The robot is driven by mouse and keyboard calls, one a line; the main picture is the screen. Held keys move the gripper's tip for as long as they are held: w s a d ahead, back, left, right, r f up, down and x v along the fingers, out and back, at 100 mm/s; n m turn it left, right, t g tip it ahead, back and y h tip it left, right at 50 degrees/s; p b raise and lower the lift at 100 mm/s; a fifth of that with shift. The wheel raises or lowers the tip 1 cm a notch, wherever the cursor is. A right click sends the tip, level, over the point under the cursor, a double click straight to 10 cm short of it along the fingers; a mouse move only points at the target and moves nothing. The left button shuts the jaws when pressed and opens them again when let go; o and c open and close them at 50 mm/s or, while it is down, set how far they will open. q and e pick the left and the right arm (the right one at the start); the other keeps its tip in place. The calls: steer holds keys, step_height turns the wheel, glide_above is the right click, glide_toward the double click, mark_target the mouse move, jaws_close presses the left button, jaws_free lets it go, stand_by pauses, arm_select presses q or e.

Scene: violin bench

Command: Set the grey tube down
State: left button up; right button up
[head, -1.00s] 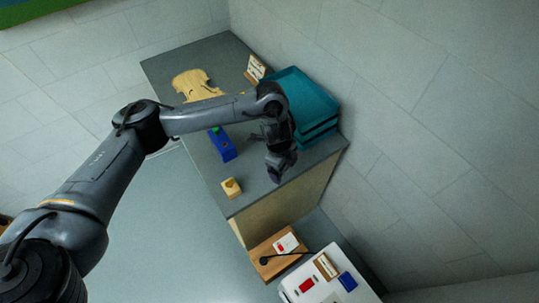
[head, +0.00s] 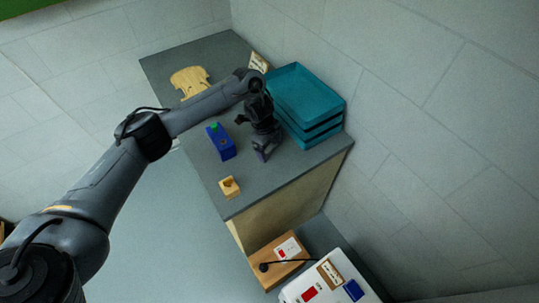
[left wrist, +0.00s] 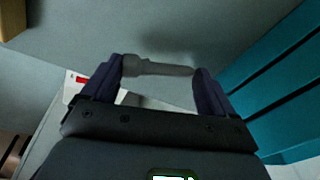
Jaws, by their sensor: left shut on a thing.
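The grey tube (left wrist: 158,68) lies crosswise between the two dark fingers of my left gripper (left wrist: 158,82) in the left wrist view. The gripper is shut on it, with the tube spanning from finger to finger above the grey bench top (left wrist: 165,25). In the head view my left gripper (head: 262,154) points down over the bench (head: 285,170), just left of the teal trays. The tube cannot be made out there, and I cannot tell its height above the bench. My right gripper is not in view.
Teal stacked trays (head: 322,118) stand close on the right. A blue block with a green top (head: 221,143) and a pale wooden block with a recess (head: 229,187) stand to the left. A violin body (head: 188,79) lies farther back. The bench's front corner is bare.

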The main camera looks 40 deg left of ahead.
mark_target(269, 153)
arm_select(q)
step_height(269, 153, down, 3)
steer(key=shift+f+b, duration=0.1)
steer(key=shift+b, duration=0.65)
steer(key=shift+f, duration=0.35)
steer(key=shift+f, duration=0.15)
steer(key=o, duration=0.8)
